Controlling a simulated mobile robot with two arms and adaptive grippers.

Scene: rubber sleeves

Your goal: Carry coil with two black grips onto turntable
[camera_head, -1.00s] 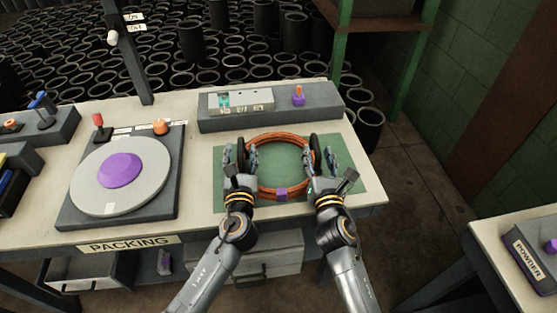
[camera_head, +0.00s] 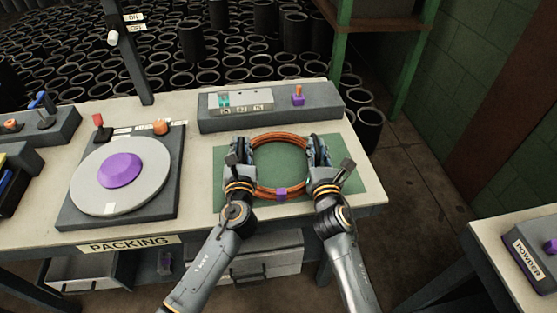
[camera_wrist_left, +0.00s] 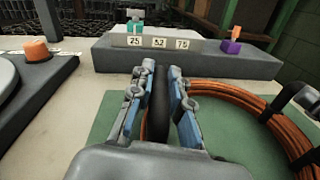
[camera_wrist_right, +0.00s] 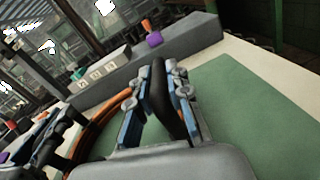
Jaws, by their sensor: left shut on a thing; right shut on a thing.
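The orange-brown coil (camera_head: 280,136) lies on a green mat (camera_head: 356,181) in the head view, with a purple tag at its front. My left gripper (camera_head: 240,150) is shut on the coil's left black grip, which shows between the fingers in the left wrist view (camera_wrist_left: 160,104). My right gripper (camera_head: 318,150) is shut on the right black grip, seen between the fingers in the right wrist view (camera_wrist_right: 159,90). The turntable (camera_head: 84,192) is a light grey disc with a purple centre, on a dark base at the left of the table.
A grey box with a number display (camera_head: 240,101) and a purple-orange knob (camera_head: 298,96) stands behind the mat. A red lever (camera_head: 98,120) and an orange button (camera_head: 161,127) sit behind the turntable. Bare tabletop lies between turntable and mat.

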